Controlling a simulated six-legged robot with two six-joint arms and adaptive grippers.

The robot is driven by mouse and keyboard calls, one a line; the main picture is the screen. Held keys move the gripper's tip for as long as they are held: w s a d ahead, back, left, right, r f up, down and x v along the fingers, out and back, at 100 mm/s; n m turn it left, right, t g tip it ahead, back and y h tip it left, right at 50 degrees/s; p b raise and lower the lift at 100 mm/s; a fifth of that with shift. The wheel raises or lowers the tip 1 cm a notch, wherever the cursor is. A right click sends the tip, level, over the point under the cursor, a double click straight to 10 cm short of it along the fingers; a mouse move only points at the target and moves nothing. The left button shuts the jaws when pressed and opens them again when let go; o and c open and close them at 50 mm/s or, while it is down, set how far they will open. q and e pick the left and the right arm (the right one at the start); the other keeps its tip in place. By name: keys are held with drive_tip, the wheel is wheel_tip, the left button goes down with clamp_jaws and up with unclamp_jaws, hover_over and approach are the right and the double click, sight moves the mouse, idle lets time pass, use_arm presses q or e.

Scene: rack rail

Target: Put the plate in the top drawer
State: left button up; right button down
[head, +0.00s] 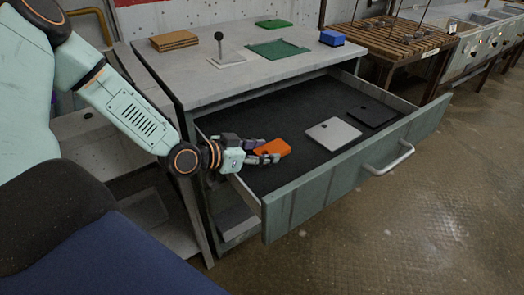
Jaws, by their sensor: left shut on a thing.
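An orange plate (273,147) is in my left gripper (266,152), whose fingers are shut on its near left end. The plate is over the left part of the open top drawer (340,176); I cannot tell if it touches the dark drawer floor. The drawer is pulled well out, with a handle on its front. A light grey plate (333,133) and a black plate (372,112) lie flat towards the drawer's right side. My right gripper is not in view.
The cabinet top (186,78) bears a brown stack (174,41), a knobbed stand (220,46), a green mat (278,49), a green pad (273,23) and a blue box (332,38). A slatted wooden table (396,37) stands at right. The drawer's middle floor is clear.

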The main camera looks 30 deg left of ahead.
use_arm(q)
drive_tip(key=shift+w+d+f, duration=0.1)
drive_tip(key=shift+f, duration=0.2)
drive_tip(key=shift+f+b, duration=0.2)
drive_tip(key=shift+b, duration=0.1)
drive_tip(key=o, duration=1.3)
drive_tip(key=shift+s+f, duration=0.1)
drive_tip(key=shift+s, duration=0.1)
drive_tip(key=shift+r, duration=0.25)
drive_tip(key=s+r+p, duration=0.1)
drive_tip(key=p, duration=0.1)
drive_tip(key=s+a+r+p, duration=0.1)
drive_tip(key=p, duration=0.1)
drive_tip(key=shift+s+a+r, duration=0.15)
drive_tip(key=shift+s+r, duration=0.2)
drive_tip(key=p+v, duration=0.6)
drive_tip(key=p, duration=0.1)
drive_tip(key=shift+p, duration=0.4)
drive_tip(key=shift+p+v, duration=1.2)
drive_tip(key=shift+p, duration=0.05)
